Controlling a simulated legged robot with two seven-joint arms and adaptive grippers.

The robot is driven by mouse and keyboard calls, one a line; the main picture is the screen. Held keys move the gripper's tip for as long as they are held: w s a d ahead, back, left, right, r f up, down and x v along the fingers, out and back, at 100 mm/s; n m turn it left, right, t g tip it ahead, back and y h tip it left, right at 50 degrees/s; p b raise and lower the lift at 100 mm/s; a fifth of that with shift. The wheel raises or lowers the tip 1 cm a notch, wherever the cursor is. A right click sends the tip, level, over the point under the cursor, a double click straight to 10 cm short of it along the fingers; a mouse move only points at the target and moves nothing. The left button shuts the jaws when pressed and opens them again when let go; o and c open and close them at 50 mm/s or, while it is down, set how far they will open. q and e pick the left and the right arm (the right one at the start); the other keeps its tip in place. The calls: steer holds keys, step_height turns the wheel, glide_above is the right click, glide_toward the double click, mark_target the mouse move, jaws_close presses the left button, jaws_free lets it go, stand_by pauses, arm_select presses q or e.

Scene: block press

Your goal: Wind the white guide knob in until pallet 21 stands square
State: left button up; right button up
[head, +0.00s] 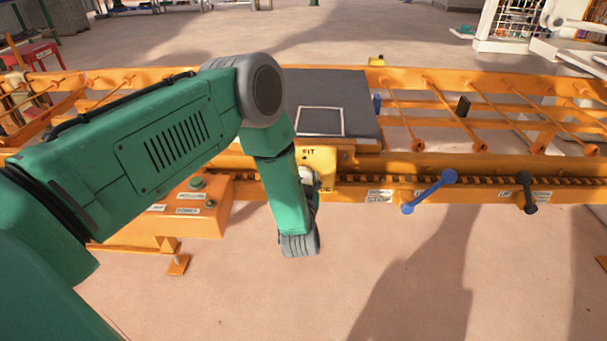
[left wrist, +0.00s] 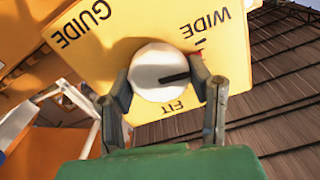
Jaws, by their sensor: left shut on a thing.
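The white guide knob (left wrist: 158,65) sits on a yellow panel (left wrist: 100,55) lettered GUIDE, WIDE and FIT, which reads upside down in the left wrist view. The knob's black pointer line points right, between WIDE and FIT. My left gripper (left wrist: 161,82) is shut on the knob, one finger on each side. In the head view, the yellow panel (head: 322,160) is on the front of the orange frame, and my wrist covers most of the knob. A dark plate (head: 350,90) with a white outlined square lies above it. I cannot make out a pallet marked 21. My right gripper is not in view.
A blue lever (head: 430,190) and a black lever (head: 526,190) stick out from the orange frame's front, right of the panel. An orange control box (head: 205,215) with a green button is to the left, partly behind my arm. The floor in front is clear.

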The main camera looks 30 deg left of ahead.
arm_select(q)
steer(key=m+p, duration=0.1)
steer(key=m, duration=0.3)
steer(key=shift+d+f+m, duration=0.1)
steer(key=shift+d+m, duration=0.05)
steer(key=shift+m, duration=0.25)
stand_by(0.4)
steer(key=o, duration=1.1)
steer(key=shift+w, duration=0.1)
steer(key=shift+o, duration=0.2)
steer(key=v, duration=1.2)
steer(key=shift+f, duration=0.15)
